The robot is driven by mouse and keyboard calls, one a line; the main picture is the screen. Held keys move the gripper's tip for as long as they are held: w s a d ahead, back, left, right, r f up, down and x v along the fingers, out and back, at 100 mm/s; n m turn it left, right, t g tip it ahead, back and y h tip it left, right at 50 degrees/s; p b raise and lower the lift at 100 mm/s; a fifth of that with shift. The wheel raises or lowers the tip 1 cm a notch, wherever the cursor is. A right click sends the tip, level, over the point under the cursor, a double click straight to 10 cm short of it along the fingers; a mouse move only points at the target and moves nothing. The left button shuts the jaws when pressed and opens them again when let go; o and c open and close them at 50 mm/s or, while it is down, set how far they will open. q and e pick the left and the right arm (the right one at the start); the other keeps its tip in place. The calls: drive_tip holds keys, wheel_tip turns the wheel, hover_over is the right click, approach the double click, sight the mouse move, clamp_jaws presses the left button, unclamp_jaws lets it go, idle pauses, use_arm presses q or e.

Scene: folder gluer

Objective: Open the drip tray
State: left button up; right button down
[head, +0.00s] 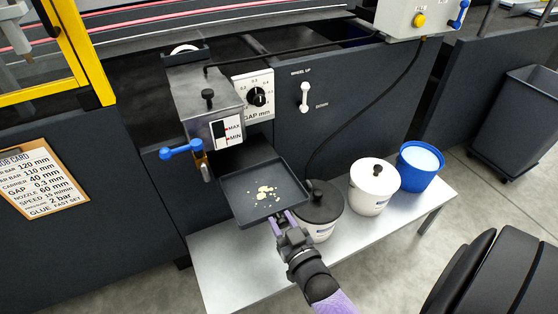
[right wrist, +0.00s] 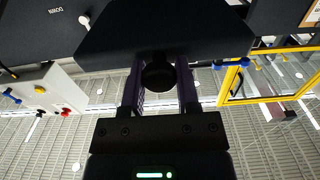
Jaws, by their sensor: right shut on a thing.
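The drip tray (head: 239,196) is a dark, square, shallow tray with pale glue spots (head: 265,192) on its floor. It sticks out from the machine front below the metal glue unit (head: 203,95). My right gripper (head: 282,222) is at the tray's front edge. In the right wrist view the gripper's two fingers are shut on a round dark knob (right wrist: 158,76) under the dark tray (right wrist: 205,35). The knob is hidden by the fingers in the head view. My left gripper is not in view.
A bench (head: 225,268) below the tray carries a dark-lidded pot (head: 322,205), a white lidded pot (head: 374,182) and a blue bucket (head: 419,168). A blue-handled valve (head: 181,149) sits left of the tray. A yellow guard frame (head: 88,55) stands at the upper left.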

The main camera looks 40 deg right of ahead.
drive_tip(key=shift+c, duration=1.7)
unclamp_jaws()
